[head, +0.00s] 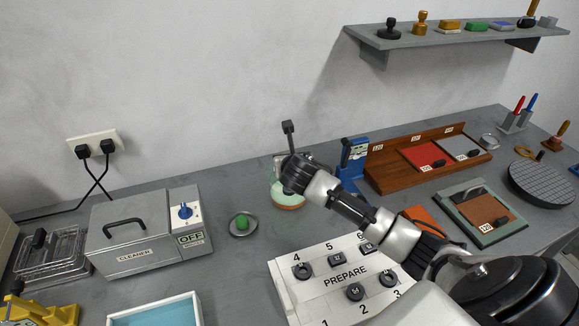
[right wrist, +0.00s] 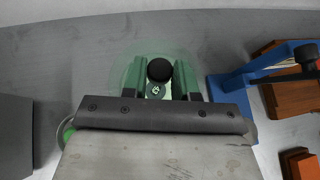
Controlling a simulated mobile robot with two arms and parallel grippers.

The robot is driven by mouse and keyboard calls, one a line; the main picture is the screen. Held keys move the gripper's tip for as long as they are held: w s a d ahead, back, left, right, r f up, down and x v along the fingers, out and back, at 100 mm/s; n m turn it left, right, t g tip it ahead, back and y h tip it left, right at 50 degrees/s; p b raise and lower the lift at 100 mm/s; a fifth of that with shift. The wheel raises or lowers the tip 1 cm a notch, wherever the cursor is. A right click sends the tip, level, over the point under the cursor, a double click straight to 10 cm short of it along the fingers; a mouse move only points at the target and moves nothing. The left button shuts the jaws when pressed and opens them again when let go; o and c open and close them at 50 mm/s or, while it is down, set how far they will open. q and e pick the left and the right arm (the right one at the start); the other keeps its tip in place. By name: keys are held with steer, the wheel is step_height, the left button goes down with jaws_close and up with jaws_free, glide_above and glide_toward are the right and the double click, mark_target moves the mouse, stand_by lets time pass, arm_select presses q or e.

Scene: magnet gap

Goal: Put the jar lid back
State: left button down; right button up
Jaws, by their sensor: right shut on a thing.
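The jar (head: 287,199) is pale green glass with an orange-brown band near its base. It stands on the grey bench, partly hidden behind my right gripper (head: 294,177). In the right wrist view the right gripper (right wrist: 160,78) is shut around a round black knob (right wrist: 159,69), which I take to be the jar lid's. A faint green glass ring (right wrist: 124,74) shows around the fingers. I cannot tell whether the lid rests on the jar or is held just above it. My left gripper is not in view.
A small metal dish with a green knob-like piece (head: 243,221) lies left of the jar. A blue stand (head: 353,158) is close on the right. The PREPARE board (head: 345,281) is in front. The grey cleaner box (head: 130,236) is further left.

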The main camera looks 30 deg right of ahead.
step_height(320, 180, down, 2)
steer(key=shift+f, duration=0.15)
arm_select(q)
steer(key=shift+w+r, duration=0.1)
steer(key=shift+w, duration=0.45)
arm_select(e)
steer(key=shift+f, duration=0.25)
steer(key=o, duration=1)
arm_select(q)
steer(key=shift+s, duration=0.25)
arm_select(e)
steer(key=shift+r, duration=0.25)
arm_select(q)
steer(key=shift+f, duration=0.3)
arm_select(e)
steer(key=v, duration=1.2)
